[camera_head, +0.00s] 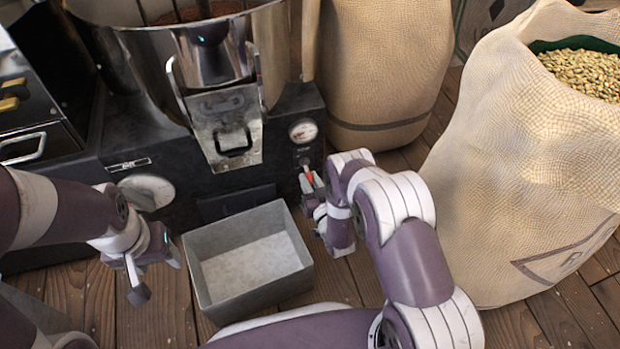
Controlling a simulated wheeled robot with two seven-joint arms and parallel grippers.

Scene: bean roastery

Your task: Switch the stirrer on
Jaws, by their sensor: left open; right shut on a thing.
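The stirrer's machine is a black unit (290,108) with a round steel pan (150,62) on top, and dark stirrer bars show in the pan at the top edge. A small switch lever with a red part (309,177) is on the machine's front, under a round gauge (303,131). My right gripper (313,195) is at this lever and shut on it, its fingers hiding part of it. My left gripper (154,273) is open and empty, left of the grey bin and in front of the machine. Whether the stirrer turns cannot be told.
An open, empty grey bin (213,292) stands on the wooden floor between my grippers. A steel chute door (222,130) with a handle hangs on the pan. A large sack (510,170) of pale beans stands at the right, another sack (375,65) behind.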

